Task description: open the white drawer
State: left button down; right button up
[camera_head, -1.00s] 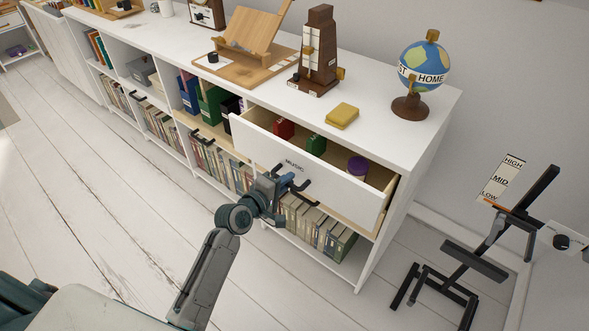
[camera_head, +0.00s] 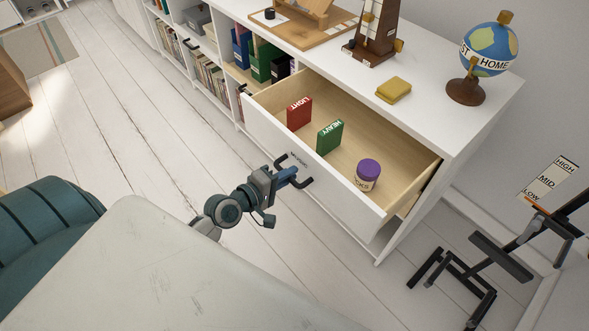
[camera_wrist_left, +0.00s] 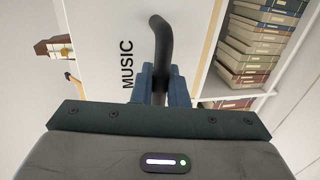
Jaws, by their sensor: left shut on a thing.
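The white drawer (camera_head: 322,172) is pulled well out of the white cabinet and shows its pale wooden inside. Its front, lettered MUSIC, also shows in the left wrist view (camera_wrist_left: 113,35). My left gripper (camera_head: 290,178) is shut on the drawer's dark handle (camera_head: 304,183); in the left wrist view the handle (camera_wrist_left: 161,40) runs between the blue fingers. In the drawer are a red box marked LIGHT (camera_head: 299,113), a green box marked HEAVY (camera_head: 330,136) and a purple-lidded jar (camera_head: 367,175). My right gripper is not in view.
On the cabinet top (camera_head: 430,115) stand a yellow block (camera_head: 393,90), a globe (camera_head: 487,55) and a brown metronome-like object (camera_head: 376,35). A black stand (camera_head: 470,270) is on the floor at the right. Bare floor (camera_head: 110,120) lies at the left.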

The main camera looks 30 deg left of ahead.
pick_arm(q)
jog(key=shift+s, duration=0.2)
jog(key=c, duration=1.5)
grip_release()
